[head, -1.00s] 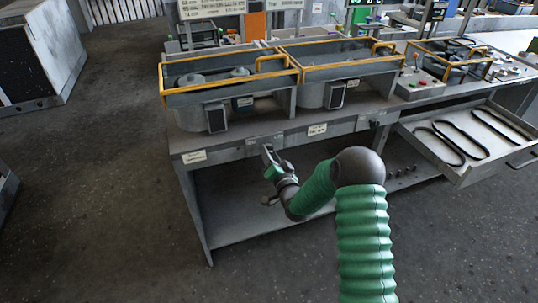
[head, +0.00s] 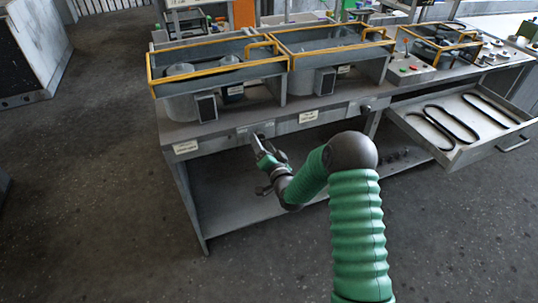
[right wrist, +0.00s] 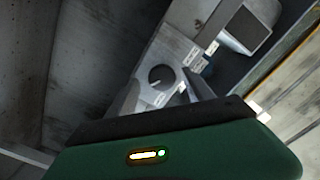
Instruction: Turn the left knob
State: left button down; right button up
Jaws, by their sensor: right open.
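The left knob (right wrist: 161,77) is a dark round knob on the grey front panel of the workbench. In the right wrist view it lies between the two fingers of my right gripper (right wrist: 162,93), with a gap visible around it, so they are not clamped on it. In the head view my open right gripper (head: 259,144) is at the bench's front panel, and the knob is largely hidden by it. A second dark knob (head: 366,107) sits farther right on the same panel. My left gripper is not in view.
The workbench (head: 215,133) carries yellow-rimmed housings (head: 215,52) above the panel. An open drawer (head: 455,155) with black belts juts out at the right. A button box (head: 412,70) stands on top. The floor at the left is free.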

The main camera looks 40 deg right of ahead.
jog(key=v, duration=1.6)
jog(key=shift+d+p, duration=0.15)
jog(key=shift+p, duration=0.2)
jog(key=shift+f, duration=0.15)
jog(key=a+f+n+g+y, duration=0.45)
jog(key=a+n+g, duration=0.35)
jog(key=a, duration=0.2)
jog(key=s+a+r+n+g, duration=0.1)
jog(key=s+a+n+g, duration=0.5)
jog(key=s, duration=0.9)
notch_tip(320, 180, up, 14)
jog(key=a+m+p, duration=0.1)
jog(key=m+p, duration=0.1)
jog(key=p, duration=1.1)
jog(key=shift+w+a+f+g+p, duration=0.2)
jog(key=shift+a+f+g+p, duration=0.1)
jog(key=shift+g, duration=0.1)
